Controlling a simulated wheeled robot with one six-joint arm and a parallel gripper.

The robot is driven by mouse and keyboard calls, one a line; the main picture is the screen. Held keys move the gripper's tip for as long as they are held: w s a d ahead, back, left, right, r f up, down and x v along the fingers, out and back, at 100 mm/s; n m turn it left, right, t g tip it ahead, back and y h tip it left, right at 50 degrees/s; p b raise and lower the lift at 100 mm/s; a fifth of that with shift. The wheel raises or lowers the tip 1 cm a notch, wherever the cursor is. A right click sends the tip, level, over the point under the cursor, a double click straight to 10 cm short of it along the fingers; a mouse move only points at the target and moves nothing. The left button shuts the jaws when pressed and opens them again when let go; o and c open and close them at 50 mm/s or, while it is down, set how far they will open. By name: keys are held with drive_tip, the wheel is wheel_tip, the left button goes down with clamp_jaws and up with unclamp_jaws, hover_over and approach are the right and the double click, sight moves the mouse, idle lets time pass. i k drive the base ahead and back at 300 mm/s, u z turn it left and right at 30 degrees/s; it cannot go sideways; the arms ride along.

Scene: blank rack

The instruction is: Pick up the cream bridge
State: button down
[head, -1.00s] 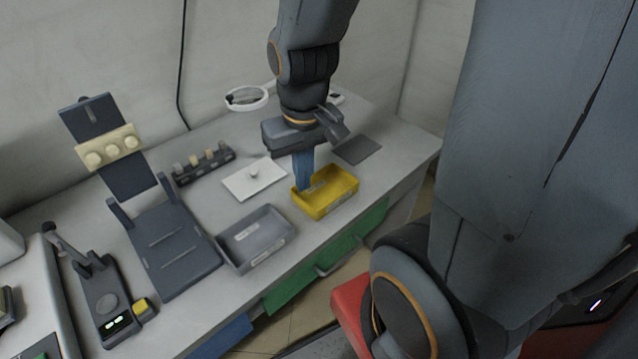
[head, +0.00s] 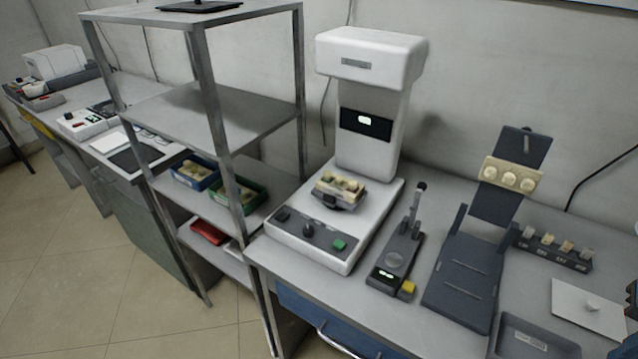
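A cream block with three round discs (head: 512,177) sits across the dark upright stand (head: 505,205) at the right. Another cream, tooth-like piece (head: 340,184) rests on a small holder on the white machine (head: 342,228). I cannot tell for sure which one is the cream bridge. Only a cropped blue and dark sliver, likely of my gripper (head: 628,345), shows at the lower right edge. Its fingertips and anything between them cannot be made out. It is well to the right of both cream pieces.
A metal shelf rack (head: 215,110) stands left of the machine, with a blue bin (head: 194,183) and a green bin (head: 262,208) holding cream pieces. A small lever device (head: 392,262), a grey tray (head: 535,345), a white plate (head: 588,318) and a block rack (head: 552,250) share the bench. The floor at left is clear.

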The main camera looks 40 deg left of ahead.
sight(328, 174)
drive_tip(key=u, duration=1.7)
drive_tip(key=k, duration=1.2)
drive_tip(key=u, duration=0.5)
drive_tip(key=i, duration=0.4)
drive_tip(key=u, duration=0.55)
drive_tip(key=i, duration=1.6)
drive_tip(key=z, duration=1.15)
drive_tip(key=i, duration=0.5)
drive_tip(key=z, duration=0.55)
